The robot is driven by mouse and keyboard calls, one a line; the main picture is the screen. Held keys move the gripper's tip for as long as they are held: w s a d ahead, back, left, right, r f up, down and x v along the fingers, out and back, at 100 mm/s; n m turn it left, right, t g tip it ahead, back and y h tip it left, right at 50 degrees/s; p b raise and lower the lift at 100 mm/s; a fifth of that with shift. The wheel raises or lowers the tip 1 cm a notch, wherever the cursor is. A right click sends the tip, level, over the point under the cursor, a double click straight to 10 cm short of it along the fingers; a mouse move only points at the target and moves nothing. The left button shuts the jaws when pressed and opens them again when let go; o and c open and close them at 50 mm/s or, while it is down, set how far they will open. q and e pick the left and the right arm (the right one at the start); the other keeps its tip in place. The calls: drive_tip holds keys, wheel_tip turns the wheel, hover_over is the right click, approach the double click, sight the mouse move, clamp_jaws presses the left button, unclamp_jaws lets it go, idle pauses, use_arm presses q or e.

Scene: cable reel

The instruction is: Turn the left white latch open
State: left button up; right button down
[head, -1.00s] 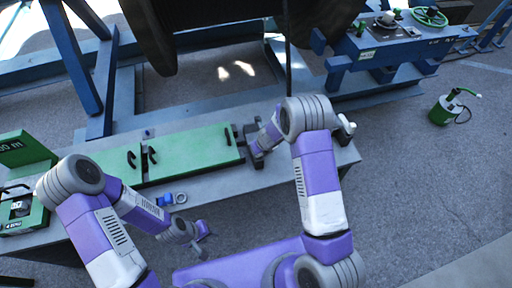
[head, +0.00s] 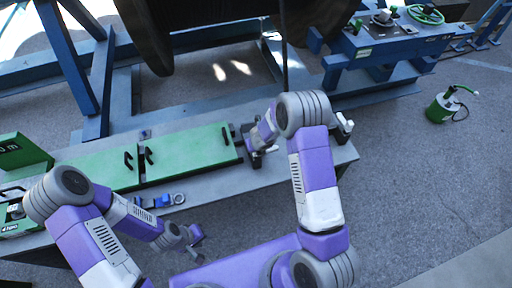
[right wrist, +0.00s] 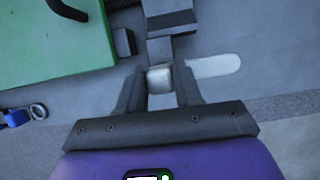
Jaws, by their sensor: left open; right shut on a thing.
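In the right wrist view, a small white block (right wrist: 160,79), which looks like the latch, sits between the two dark fingers of my right gripper (right wrist: 160,92). The gripper is shut on it. A pale rounded strip (right wrist: 213,66) lies just to its right on the grey surface. In the head view my right gripper (head: 258,149) is at the right end of the green panels, partly covered by my arm. Another white piece (head: 344,126) shows right of that arm at the bench end. My left gripper (head: 196,243) is open and empty, in front of the bench.
Green panels (head: 190,150) with black handles lie along the grey bench. A blue tool with a ring (head: 177,198) lies on its front edge. A green box (head: 20,152) stands at the left. A dark cable reel rises behind. The floor at right is clear around a green canister (head: 441,107).

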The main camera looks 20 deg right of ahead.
drive_tip(key=c, duration=0.9)
unclamp_jaws()
drive_tip(key=shift+w+r, duration=0.15)
drive_tip(key=shift+r, duration=0.05)
drive_tip(key=shift+c, duration=0.2)
drive_tip(key=shift+o, duration=0.5)
drive_tip(key=shift+f, duration=0.1)
drive_tip(key=p+v, duration=0.2)
drive_tip(key=v, duration=0.5)
drive_tip(key=shift+s+r, duration=0.25)
drive_tip(key=shift+f, duration=0.1)
